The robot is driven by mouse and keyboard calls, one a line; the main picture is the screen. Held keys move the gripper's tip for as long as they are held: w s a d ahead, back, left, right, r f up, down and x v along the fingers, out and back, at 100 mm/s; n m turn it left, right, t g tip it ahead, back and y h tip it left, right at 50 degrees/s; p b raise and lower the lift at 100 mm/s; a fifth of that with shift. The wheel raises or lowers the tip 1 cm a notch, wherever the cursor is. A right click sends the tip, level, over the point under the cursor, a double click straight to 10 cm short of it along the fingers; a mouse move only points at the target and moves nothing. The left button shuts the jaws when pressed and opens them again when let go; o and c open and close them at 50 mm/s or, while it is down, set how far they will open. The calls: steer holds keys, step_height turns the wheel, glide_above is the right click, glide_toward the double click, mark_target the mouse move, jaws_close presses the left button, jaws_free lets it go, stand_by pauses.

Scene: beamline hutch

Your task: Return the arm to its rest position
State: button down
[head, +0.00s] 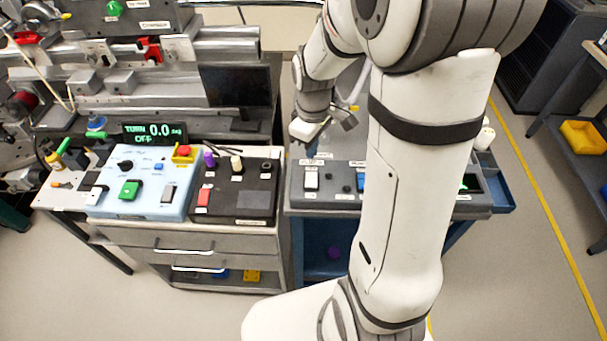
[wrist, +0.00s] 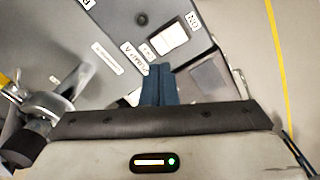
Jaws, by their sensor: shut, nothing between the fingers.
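My white arm (head: 410,180) rises through the middle and right of the head view and hides part of the grey control panel behind it. My gripper (head: 312,152) hangs near the left back edge of that grey panel (head: 327,203). In the wrist view my gripper (wrist: 160,68) shows as two dark blue fingers pressed together, with nothing between them. The fingers point at a grey labelled surface. I cannot tell how high the tips are above it.
A light blue panel (head: 140,200) and a black panel (head: 262,210) stand on a drawer cabinet (head: 190,237) at left. A display (head: 154,132) reads "TURN 0.0 OFF". Beamline equipment fills the back left. A yellow bin (head: 583,137) sits on a right-hand shelf. Floor is clear at right.

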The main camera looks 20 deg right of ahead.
steer(key=shift+s, duration=0.1)
steer(key=s+a+r+m+t, duration=0.1)
steer(key=s+r+m+t, duration=0.2)
steer(key=s+r+m, duration=0.5)
steer(key=s+r, duration=0.4)
steer(key=s, duration=0.2)
steer(key=shift+s+a, duration=0.3)
steer(key=shift+a, duration=0.05)
stand_by(1.1)
